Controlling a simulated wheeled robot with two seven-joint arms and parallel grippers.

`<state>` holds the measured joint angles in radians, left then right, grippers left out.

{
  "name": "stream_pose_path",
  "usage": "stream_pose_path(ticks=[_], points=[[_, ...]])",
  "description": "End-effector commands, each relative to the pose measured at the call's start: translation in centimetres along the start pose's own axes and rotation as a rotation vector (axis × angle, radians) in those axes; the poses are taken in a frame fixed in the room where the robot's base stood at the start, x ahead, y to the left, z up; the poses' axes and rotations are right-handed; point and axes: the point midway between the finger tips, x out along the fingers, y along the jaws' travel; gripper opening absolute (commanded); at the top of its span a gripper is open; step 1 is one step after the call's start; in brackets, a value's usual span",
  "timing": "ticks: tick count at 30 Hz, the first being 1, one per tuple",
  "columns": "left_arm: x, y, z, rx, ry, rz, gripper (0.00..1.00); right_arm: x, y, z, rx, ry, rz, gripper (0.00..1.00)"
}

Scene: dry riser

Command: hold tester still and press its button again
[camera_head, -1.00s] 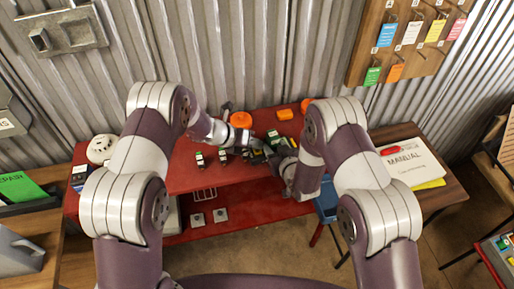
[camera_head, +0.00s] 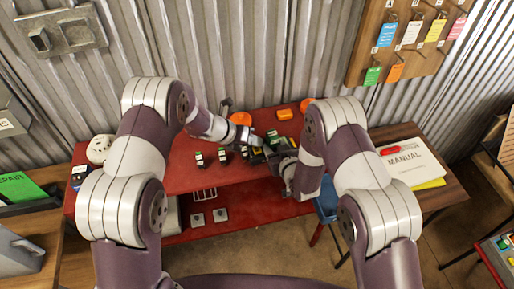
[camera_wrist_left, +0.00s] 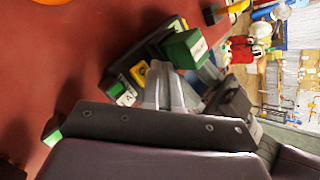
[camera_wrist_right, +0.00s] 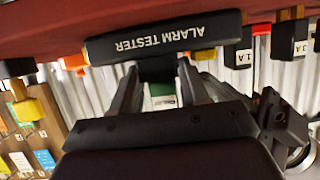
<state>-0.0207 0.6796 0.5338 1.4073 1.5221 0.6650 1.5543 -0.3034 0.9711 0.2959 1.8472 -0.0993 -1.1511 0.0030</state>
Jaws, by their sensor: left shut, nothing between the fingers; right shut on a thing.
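The alarm tester, a dark slab lettered ALARM TESTER (camera_wrist_right: 160,38), lies across the top of the right wrist view, tilted. My right gripper (camera_wrist_right: 160,76) is shut on it. In the left wrist view the tester (camera_wrist_left: 118,88) shows a green block, a yellow part and a small label marked A. My left gripper (camera_wrist_left: 162,72) is shut and empty, its tips close over the tester beside the yellow part. I cannot tell whether they touch a button. In the head view both grippers meet at the tester on the red bench, and the arms hide much of it.
The red bench (camera_head: 190,178) holds small modules (camera_head: 222,155) and orange round pieces (camera_head: 241,118). A white detector (camera_head: 100,148) stands at its left end. A manual (camera_head: 412,163) lies on the wooden table at right. A tag board (camera_head: 410,45) hangs on the corrugated wall.

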Motion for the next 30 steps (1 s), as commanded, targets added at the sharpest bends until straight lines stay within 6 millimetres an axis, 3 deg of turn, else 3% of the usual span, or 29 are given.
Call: stream_pose_path(ticks=[15, 30], points=[[-3.3, -2.4, 2.4, 0.002, -0.002, 0.000, 0.00, 0.0, 0.0, -0.1, 0.000, 0.002, 0.001, 0.03], [-3.4, -2.5, 2.5, 0.001, -0.001, 0.000, 0.00, 0.0, 0.0, -0.1, 0.000, 0.002, 0.001, 0.03]])
